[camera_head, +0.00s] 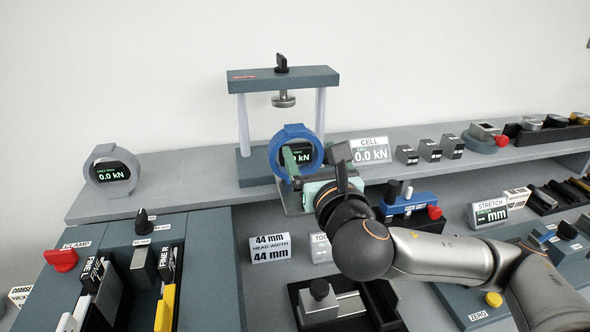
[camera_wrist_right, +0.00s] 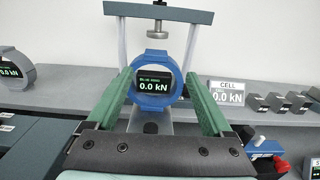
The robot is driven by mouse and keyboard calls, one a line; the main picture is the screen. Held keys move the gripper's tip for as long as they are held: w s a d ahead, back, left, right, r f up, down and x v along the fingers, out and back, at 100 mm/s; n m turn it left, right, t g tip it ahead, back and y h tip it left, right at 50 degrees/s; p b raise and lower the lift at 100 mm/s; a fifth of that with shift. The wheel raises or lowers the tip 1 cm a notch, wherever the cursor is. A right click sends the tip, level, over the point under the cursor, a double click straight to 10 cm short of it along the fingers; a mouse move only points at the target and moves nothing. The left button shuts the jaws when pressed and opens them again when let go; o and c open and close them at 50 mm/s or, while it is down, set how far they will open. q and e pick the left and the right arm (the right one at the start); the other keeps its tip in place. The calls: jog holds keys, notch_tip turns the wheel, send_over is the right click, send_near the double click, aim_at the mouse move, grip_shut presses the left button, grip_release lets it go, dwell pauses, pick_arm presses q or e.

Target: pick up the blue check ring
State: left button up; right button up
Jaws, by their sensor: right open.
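The blue check ring (camera_head: 296,151) stands upright on the shelf in front of the grey test frame, with a dark display reading 0.0 kN in its middle. In the right wrist view the blue ring (camera_wrist_right: 157,98) sits between the two green fingers. My right gripper (camera_head: 297,168) is open, its fingers spread to either side of the ring; I cannot tell whether either touches it. The right gripper's fingers also show in the right wrist view (camera_wrist_right: 158,90). My left gripper is not in view.
A grey ring (camera_head: 111,171) with a display stands at the shelf's left. The test frame (camera_head: 284,78) rises behind the blue ring. A CELL sign (camera_head: 370,151) and several small dark blocks stand to the right. The wide lower bench holds trays and fixtures.

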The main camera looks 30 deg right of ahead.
aim_at(297, 134)
jog(key=shift+w+f+b, duration=0.2)
jog(key=shift+b, duration=0.75)
jog(key=x, duration=0.4)
jog(key=r+p+x, duration=0.1)
jog(key=x, duration=0.1)
jog(key=shift+w+a, duration=0.25)
jog(key=shift+w+d, duration=0.2)
jog(key=shift+w, duration=0.45)
jog(key=shift+f, duration=0.1)
grip_shut()
jog(key=shift+a+f, duration=0.1)
